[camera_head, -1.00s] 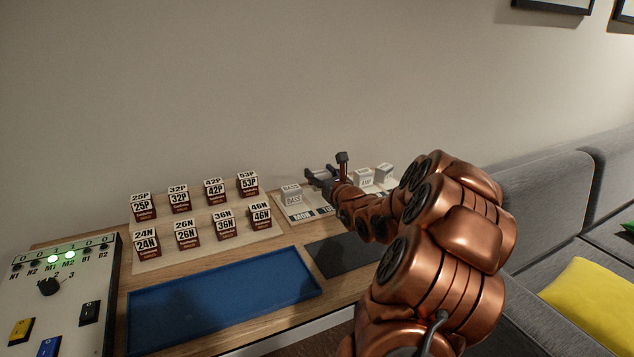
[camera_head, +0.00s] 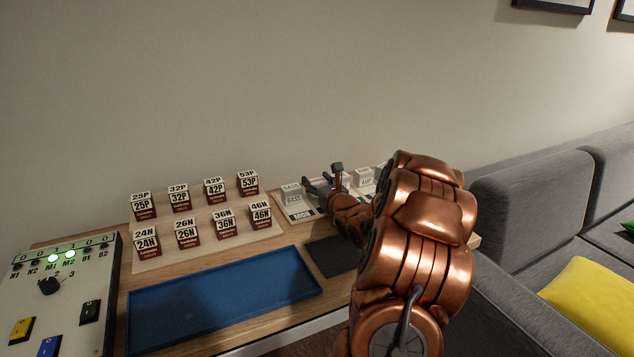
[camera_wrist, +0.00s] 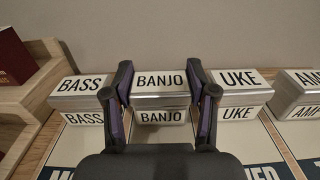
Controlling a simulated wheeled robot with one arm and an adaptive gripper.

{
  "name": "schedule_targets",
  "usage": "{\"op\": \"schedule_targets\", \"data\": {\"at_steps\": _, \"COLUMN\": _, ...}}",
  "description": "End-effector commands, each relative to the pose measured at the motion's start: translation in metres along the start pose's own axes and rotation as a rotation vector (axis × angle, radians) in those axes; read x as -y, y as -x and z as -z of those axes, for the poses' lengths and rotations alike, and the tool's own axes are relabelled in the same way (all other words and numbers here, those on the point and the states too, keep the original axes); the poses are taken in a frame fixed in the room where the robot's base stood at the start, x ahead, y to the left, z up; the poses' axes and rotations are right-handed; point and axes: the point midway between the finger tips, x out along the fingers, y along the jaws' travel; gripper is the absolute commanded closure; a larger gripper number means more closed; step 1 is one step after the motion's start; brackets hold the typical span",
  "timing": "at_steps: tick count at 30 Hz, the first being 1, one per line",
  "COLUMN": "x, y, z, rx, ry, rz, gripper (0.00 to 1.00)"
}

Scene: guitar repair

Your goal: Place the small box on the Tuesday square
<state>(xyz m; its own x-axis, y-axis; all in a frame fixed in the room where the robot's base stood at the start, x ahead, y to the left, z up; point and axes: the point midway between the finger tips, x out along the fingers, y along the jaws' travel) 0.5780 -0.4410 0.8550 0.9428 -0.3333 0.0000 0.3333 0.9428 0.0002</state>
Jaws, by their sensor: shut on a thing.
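The small box (camera_wrist: 160,81) is silver-white, lettered BANJO, between the fingers of my gripper (camera_wrist: 161,100). My gripper is shut on its sides. The box sits level with a BASS box on its left and a UKE box on its right; I cannot tell whether it rests on the board. The day board (camera_head: 301,216) shows MON at the left in the head view. In the wrist view part of WED shows at lower right; the square between, in line with the held box, is hidden behind my gripper. In the head view my gripper (camera_head: 318,187) is over the board, and the held box is not clearly visible.
The BASS box (camera_wrist: 80,85) and UKE box (camera_wrist: 239,80) stand close on either side of the fingers. An AMP box (camera_wrist: 303,82) is farther right. Several dark-red boxes stand on a wooden stepped rack (camera_head: 206,223). A blue tray (camera_head: 222,300) lies in front, empty.

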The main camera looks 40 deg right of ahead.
Motion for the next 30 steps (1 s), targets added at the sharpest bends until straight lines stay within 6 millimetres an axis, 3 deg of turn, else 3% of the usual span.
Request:
{"op": "schedule_targets", "data": {"at_steps": 19, "x": -0.001, "y": 0.001, "z": 0.02, "rx": -0.015, "ry": -0.003, "rz": -0.002, "gripper": 0.79}}
{"op": "schedule_targets", "data": {"at_steps": 20, "x": -0.002, "y": 0.001, "z": 0.021, "rx": -0.016, "ry": -0.004, "rz": -0.002, "gripper": 0.41}}
{"op": "schedule_targets", "data": {"at_steps": 26, "x": -0.002, "y": 0.001, "z": 0.026, "rx": -0.025, "ry": -0.006, "rz": -0.003, "gripper": 0.2}}
{"op": "schedule_targets", "data": {"at_steps": 30, "x": -0.002, "y": 0.002, "z": 0.029, "rx": -0.031, "ry": -0.007, "rz": -0.004, "gripper": 0.18}}
